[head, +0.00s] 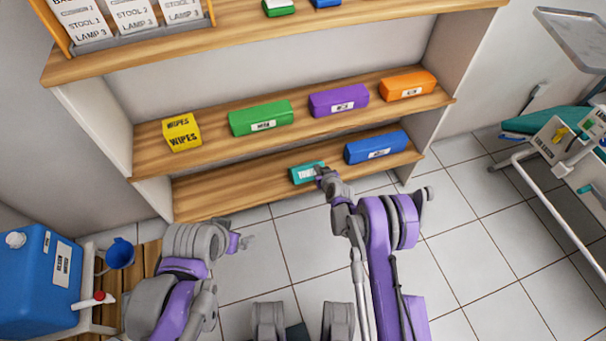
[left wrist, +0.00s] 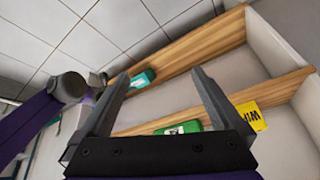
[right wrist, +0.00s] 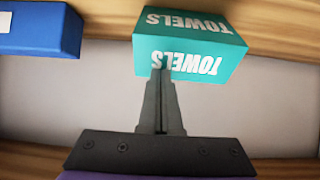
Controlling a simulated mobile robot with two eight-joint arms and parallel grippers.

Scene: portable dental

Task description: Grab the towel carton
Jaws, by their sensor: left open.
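The teal towel carton (head: 302,175) sits on the lowest shelf, left of a blue carton. In the right wrist view the carton (right wrist: 190,42) is large, with "TOWELS" upside down on two faces. My right gripper (head: 321,172) is at the carton's right end in the head view. In the right wrist view its fingers (right wrist: 161,72) are together, with their tips in front of the carton's lower edge. I cannot tell whether they touch it. My left gripper (head: 246,242) is open and empty, away from the shelves; its fingers (left wrist: 158,80) are wide apart.
The blue carton (head: 376,147) is close to the right. The shelf above holds the yellow wipes box (head: 182,133) and green (head: 261,118), purple (head: 338,100) and orange (head: 407,86) cartons. A blue water container (head: 38,275) stands at left. Floor in front is clear.

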